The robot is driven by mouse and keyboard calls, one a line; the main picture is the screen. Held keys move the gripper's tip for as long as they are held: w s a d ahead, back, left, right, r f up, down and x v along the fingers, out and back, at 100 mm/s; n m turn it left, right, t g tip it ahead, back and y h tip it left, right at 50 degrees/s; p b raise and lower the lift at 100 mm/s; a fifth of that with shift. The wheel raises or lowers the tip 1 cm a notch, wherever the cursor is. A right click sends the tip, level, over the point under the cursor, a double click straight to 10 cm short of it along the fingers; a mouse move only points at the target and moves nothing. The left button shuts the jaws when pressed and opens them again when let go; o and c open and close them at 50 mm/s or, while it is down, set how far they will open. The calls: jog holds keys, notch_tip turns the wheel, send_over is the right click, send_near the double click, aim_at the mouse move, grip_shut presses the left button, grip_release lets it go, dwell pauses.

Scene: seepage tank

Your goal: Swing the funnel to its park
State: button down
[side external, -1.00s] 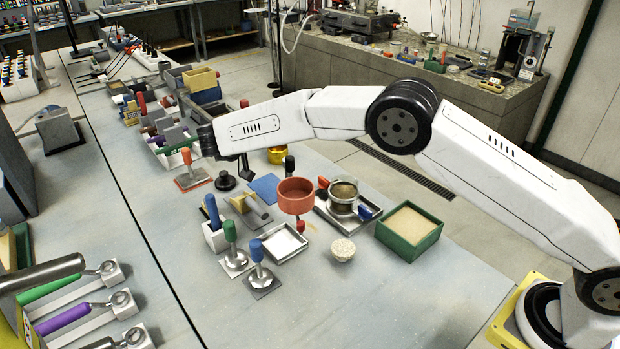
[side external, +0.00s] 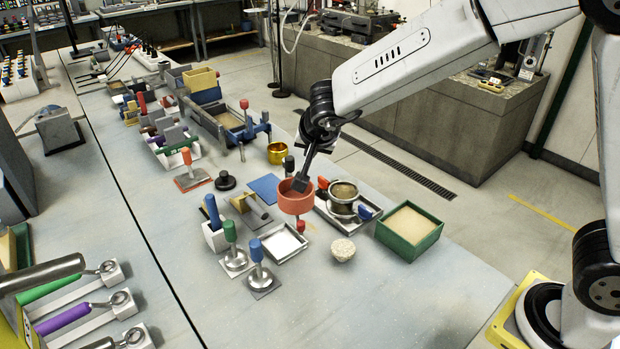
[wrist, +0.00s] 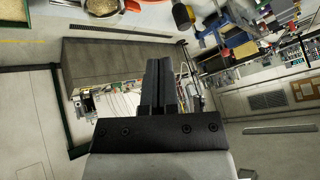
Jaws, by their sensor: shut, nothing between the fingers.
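A round orange-red open cup (side external: 295,203), which looks like the funnel, stands mid-table in the side view, with a small red knob (side external: 300,226) below it. I cannot tell how it is mounted. My gripper (side external: 301,185) points down at a slant, its fingers together and empty. Its tips overlap the cup's far rim in the picture; whether they are inside, above or behind it is unclear. In the wrist view the shut fingers (wrist: 160,68) show with nothing between them. A blue-framed trough (side external: 228,122) with a red knob stands farther back.
Right of the cup are a metal pot of brown material (side external: 343,192) on a tray and a green sand box (side external: 409,230). A pale lump (side external: 342,249) and several upright-handled tools (side external: 232,259) stand nearer. The table's front right is clear.

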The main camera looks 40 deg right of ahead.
jog(key=s+a+y, duration=0.1)
jog(key=s+y, duration=0.2)
jog(key=s, duration=0.3)
jog(key=shift+s+t, duration=0.15)
jog(key=shift+t, duration=0.25)
jog(key=shift+f, duration=0.1)
send_near(283, 188)
jog(key=shift+d+f, duration=0.45)
jog(key=shift+f, duration=0.3)
jog(key=shift+d+f, duration=0.4)
jog(key=shift+f, duration=0.4)
jog(key=shift+d+f, duration=0.45)
jog(key=shift+f, duration=0.3)
jog(key=shift+w+a, duration=0.6)
jog(key=shift+w, duration=0.25)
jog(key=shift+w+a, duration=0.55)
jog(key=shift+w, duration=0.25)
jog(key=shift+w+a+m+h, duration=0.5)
jog(key=shift+w+a+m, duration=0.15)
jog(key=shift+a+m, duration=0.2)
jog(key=shift+w+a+m+h, duration=0.5)
jog(key=shift+w+a+m, duration=0.15)
jog(key=shift+w+m, duration=0.1)
